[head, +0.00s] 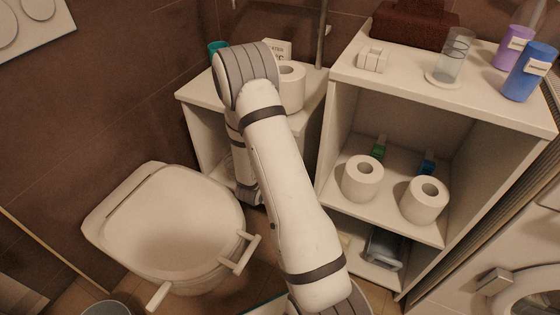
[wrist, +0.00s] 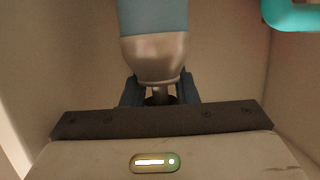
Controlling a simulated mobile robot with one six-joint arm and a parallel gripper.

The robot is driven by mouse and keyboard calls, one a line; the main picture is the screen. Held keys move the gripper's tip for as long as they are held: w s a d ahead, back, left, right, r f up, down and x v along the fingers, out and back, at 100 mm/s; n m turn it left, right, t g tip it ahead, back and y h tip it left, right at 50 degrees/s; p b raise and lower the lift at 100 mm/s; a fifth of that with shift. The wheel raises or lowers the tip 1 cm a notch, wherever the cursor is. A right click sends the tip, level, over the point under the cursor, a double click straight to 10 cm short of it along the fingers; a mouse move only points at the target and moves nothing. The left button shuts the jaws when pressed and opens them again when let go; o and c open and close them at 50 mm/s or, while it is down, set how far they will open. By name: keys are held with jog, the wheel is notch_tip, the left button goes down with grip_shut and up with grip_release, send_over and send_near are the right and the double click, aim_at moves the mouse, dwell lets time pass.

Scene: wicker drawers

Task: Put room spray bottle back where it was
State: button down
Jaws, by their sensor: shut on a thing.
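The room spray bottle (wrist: 153,55), with a blue-grey body and a silvery tapered end, is in the wrist view. My gripper (wrist: 160,92) has its dark blue fingers on both sides of the narrow silvery part and is shut on it. Pale panels surround it, like the inside of a cabinet. In the head view my arm reaches over and down in front of the small white cabinet (head: 199,135) beside the toilet. There my arm hides the gripper's fingers and the bottle. I cannot tell whether the bottle touches a surface.
A turquoise object (wrist: 292,14) is close at the upper right in the wrist view. In the head view, the toilet (head: 170,225) stands left of my arm. The white shelf unit (head: 335,130) at right holds toilet rolls (head: 362,178) and a blue bottle (head: 528,75).

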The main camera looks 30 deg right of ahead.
jog(key=shift+f, duration=0.1)
jog(key=c, duration=1.1)
grip_release()
jog(key=shift+c, duration=0.2)
